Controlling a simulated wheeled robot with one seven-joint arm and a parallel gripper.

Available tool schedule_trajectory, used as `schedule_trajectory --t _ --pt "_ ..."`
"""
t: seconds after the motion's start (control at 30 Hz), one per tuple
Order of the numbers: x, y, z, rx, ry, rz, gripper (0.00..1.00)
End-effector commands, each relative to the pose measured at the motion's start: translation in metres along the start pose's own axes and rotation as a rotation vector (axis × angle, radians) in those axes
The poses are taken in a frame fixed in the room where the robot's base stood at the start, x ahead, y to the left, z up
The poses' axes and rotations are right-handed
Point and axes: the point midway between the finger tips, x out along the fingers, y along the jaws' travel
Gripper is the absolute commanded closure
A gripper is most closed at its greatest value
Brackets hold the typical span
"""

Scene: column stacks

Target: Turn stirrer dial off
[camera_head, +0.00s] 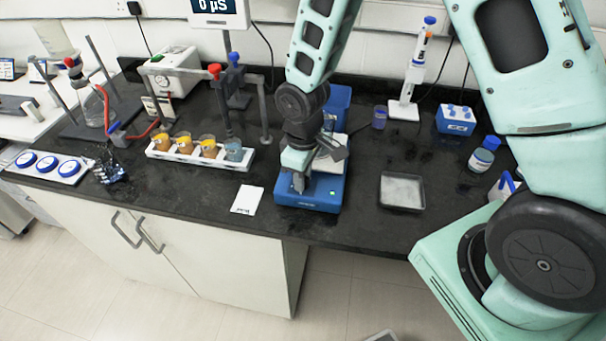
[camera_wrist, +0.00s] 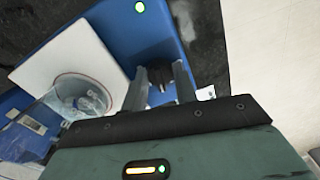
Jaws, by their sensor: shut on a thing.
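The blue stirrer (camera_head: 312,197) stands near the front edge of the black bench. A small green light shows on its front, and also in the wrist view. My gripper (camera_head: 299,182) reaches down to the front left of the stirrer. In the wrist view my gripper (camera_wrist: 161,84) has its two fingers either side of the dark dial (camera_wrist: 160,76) and is shut on it. A clear glass beaker (camera_wrist: 82,92) stands on the stirrer's white plate (camera_wrist: 75,45); my arm partly covers this area in the head view.
A white rack (camera_head: 200,158) with several beakers stands to the left. A white card (camera_head: 247,199) lies left of the stirrer. A grey tray (camera_head: 402,191) and a blue-capped bottle (camera_head: 484,155) are to the right. A pipette stand (camera_head: 404,109) is behind.

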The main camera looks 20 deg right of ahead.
Motion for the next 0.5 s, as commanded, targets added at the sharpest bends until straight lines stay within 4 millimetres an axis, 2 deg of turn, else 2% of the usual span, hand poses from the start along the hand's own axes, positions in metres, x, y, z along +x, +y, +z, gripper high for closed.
schedule_trajectory --t 0.5 --pt "-0.0019 0.0008 -0.0008 -0.490 0.002 0.001 0.94"
